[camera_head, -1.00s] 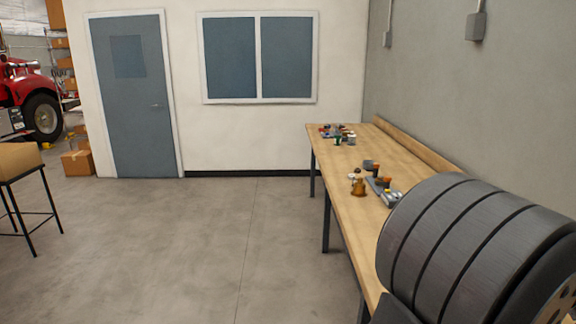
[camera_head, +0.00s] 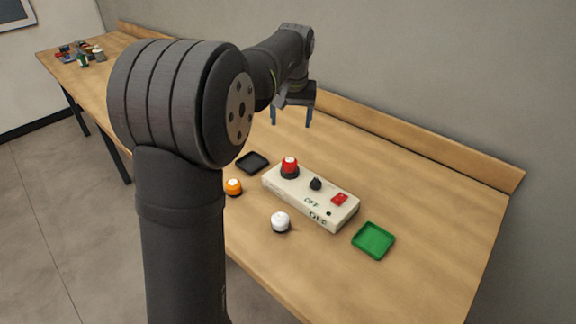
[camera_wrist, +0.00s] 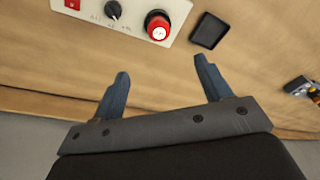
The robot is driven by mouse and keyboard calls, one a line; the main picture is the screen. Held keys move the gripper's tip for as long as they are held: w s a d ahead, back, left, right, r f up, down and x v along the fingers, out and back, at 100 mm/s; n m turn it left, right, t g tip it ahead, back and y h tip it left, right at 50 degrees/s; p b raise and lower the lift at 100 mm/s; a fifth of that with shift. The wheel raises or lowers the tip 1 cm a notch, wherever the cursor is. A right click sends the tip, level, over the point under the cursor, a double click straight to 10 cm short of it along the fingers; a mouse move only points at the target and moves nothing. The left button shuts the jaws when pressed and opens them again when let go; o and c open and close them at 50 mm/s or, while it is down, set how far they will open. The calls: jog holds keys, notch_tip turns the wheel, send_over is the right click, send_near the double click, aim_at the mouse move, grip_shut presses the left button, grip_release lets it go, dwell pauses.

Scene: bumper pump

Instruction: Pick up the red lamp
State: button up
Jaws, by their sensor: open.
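In the wrist view the red lamp (camera_wrist: 158,25) is at the top centre, beyond the fingertips. My gripper (camera_head: 291,124) is open and empty, pointing down above the back of the bench, behind the lamp and apart from it. Its two blue-grey fingers (camera_wrist: 164,78) are spread wide in the wrist view.
The box also carries a black knob (camera_head: 316,184) and a red switch (camera_head: 339,199). An orange lamp (camera_head: 233,187) and a white lamp (camera_head: 280,222) stand in front. A black tray (camera_head: 253,162) and a green tray (camera_head: 373,240) lie at either end. A wooden ledge (camera_head: 420,147) runs along the back.

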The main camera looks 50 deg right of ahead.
jog(key=n, duration=0.1)
send_over(290, 160)
jog(key=a, duration=0.1)
jog(key=shift+g, duration=0.3)
jog(key=f, duration=1.2)
jog(key=shift+s, duration=0.35)
jog(key=f, duration=0.5)
jog(key=shift+w+d, duration=0.3)
jog(key=shift+d, duration=0.1)
jog(key=shift+r, duration=0.1)
jog(key=c, duration=1.2)
